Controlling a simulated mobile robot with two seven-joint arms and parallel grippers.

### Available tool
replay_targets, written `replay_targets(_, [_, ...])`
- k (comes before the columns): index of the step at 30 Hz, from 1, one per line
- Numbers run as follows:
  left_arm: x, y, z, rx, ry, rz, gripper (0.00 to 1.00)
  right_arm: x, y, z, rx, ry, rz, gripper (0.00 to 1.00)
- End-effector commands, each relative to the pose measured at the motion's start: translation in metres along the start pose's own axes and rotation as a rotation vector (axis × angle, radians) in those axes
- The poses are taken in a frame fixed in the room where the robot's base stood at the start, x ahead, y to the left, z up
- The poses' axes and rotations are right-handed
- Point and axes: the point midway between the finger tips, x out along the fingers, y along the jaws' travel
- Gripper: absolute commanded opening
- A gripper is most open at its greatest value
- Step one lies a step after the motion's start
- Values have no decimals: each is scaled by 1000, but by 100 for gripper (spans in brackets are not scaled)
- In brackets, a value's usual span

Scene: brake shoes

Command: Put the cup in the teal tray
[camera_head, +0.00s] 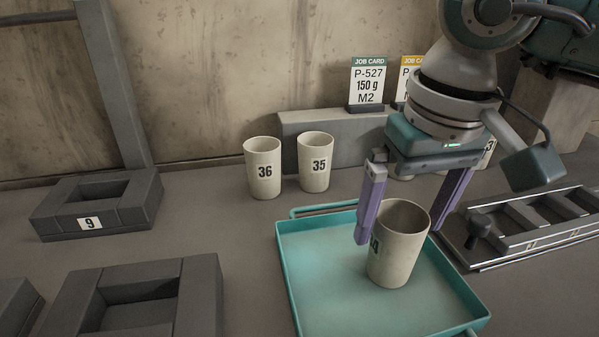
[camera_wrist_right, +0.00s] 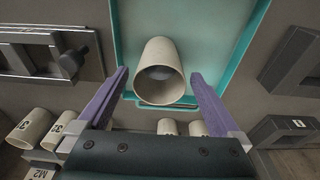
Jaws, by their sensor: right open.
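The cup (camera_head: 400,247) is beige with a dark number on its side, partly hidden by a finger. It stands upright in the teal tray (camera_head: 318,287). My right gripper (camera_head: 404,240) is open, with its purple fingers on either side of the cup. In the right wrist view, the cup (camera_wrist_right: 161,74) lies between the spread fingers of the gripper (camera_wrist_right: 160,78), with gaps at both sides, and its open mouth faces the camera. The tray (camera_wrist_right: 205,30) shows beneath it. My left gripper is not in view.
Cup 36 (camera_head: 263,168) and cup 35 (camera_head: 315,162) stand behind the tray. More cups are partly hidden behind my right gripper. Job cards (camera_head: 367,82) stand at the back. Dark block 9 (camera_head: 140,204) is at left, and a dark slotted fixture (camera_head: 530,231) is at right.

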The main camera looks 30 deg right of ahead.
Motion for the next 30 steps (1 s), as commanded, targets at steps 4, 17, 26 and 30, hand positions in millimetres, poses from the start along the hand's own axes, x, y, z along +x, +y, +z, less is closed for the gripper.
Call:
replay_targets(4, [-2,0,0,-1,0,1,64,-37,0,-2,-1,8,-1,100])
replay_targets(17, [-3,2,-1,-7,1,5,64,-97,0,0,-1,1,0,100])
replay_targets(26, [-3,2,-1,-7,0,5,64,-98,0,0,0,0,0,100])
replay_targets(30, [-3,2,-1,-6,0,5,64,-98,0,0,0,0,0,100])
